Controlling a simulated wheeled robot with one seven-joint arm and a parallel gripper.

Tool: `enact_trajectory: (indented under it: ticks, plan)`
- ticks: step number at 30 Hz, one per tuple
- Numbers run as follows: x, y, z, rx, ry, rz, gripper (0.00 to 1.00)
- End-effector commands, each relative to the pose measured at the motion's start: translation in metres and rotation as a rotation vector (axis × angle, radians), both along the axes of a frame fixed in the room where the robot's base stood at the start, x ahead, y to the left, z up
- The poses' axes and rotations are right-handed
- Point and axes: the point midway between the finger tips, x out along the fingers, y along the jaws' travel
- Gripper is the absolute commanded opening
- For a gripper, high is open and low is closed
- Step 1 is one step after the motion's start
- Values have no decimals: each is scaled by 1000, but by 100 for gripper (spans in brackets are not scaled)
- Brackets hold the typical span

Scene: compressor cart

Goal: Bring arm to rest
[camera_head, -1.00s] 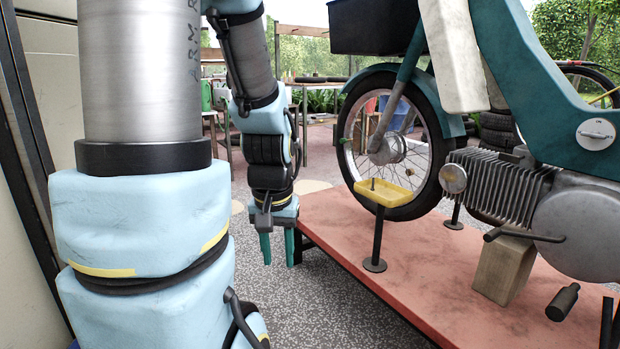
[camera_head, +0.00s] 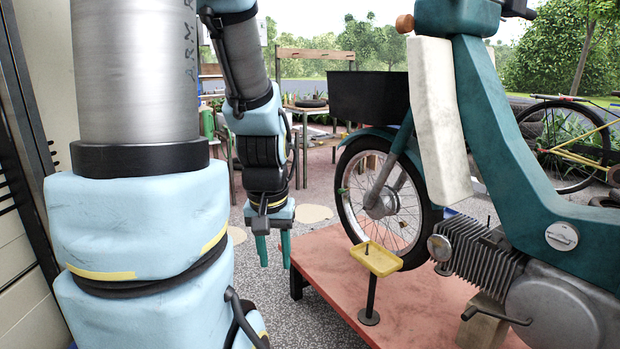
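My arm fills the left of the head view, with its lower part hanging down in the middle left. My gripper (camera_head: 274,252) points downward, with its two green fingers apart and nothing between them. It is over the grey floor, just left of the far left corner of the red platform (camera_head: 330,262), and apart from the moped's front wheel. What lies behind my thick arm section is hidden.
A green moped (camera_head: 510,150) stands on the platform. A yellow tray (camera_head: 376,259) on a black stand is in front of its wheel. Work tables (camera_head: 305,112) and a bicycle (camera_head: 570,150) are farther back. Grey floor (camera_head: 325,195) lies open beyond the gripper.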

Motion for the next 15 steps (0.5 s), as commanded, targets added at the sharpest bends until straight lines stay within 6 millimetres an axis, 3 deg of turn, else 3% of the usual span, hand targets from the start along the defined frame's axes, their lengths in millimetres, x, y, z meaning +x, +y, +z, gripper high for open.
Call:
enact_trajectory:
  ticks: [1, 6, 12, 15]
  plan:
    - [0, 0, 34, 0, 0, 0, 40]
    - [0, 0, 86, 0, 0, 0, 40]
    - [0, 0, 135, 0, 0, 0, 40]
    - [0, 0, 148, 0, 0, 0, 40]
